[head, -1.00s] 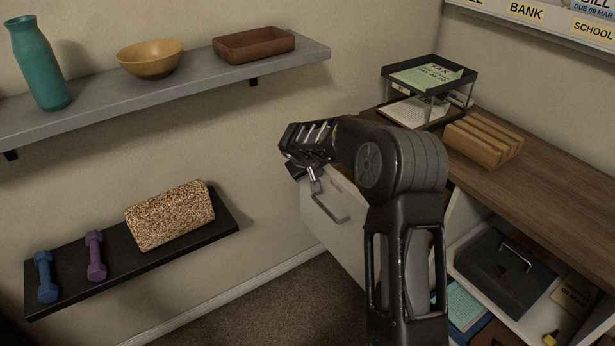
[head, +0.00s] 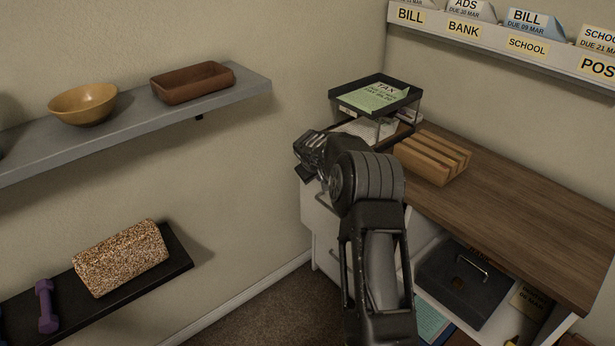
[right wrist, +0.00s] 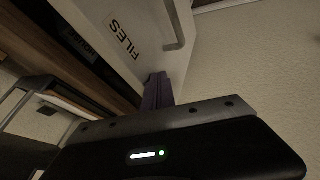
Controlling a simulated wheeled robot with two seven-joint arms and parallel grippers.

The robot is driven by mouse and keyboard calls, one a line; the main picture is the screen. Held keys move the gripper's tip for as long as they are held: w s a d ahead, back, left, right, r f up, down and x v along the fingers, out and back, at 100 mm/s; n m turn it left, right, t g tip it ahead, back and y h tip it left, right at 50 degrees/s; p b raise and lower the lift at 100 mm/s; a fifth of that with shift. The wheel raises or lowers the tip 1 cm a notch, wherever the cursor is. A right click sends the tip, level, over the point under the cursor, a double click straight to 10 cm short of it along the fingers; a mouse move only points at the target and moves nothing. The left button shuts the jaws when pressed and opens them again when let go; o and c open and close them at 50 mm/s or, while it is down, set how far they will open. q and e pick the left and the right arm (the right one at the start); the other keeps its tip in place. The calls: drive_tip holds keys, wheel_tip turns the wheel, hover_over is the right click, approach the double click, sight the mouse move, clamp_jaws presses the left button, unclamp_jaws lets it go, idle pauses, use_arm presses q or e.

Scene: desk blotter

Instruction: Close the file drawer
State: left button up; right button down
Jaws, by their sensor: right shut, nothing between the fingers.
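The file drawer's white front (head: 316,206) shows left of my right arm in the head view, at the desk's far left end, partly hidden by the arm. In the right wrist view the drawer front (right wrist: 115,20) carries a FILES label and a bar handle. A dark gap with a file tab shows between the front and the wooden desk edge, so the drawer stands partly open. My right gripper (head: 308,152) is shut and empty, by the top of the drawer front. Its fingers (right wrist: 156,92) look close against the front; contact is unclear. My left gripper is out of view.
The wooden desk top (head: 510,205) holds a file tray (head: 376,97) and a slatted wooden block (head: 433,157). A black box (head: 465,283) sits on the open shelf below. Two wall shelves (head: 225,100) hang at left. Floor is free in between.

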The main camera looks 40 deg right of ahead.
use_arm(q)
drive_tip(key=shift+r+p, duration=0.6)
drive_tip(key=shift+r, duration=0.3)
use_arm(e)
drive_tip(key=shift+d, duration=1.8)
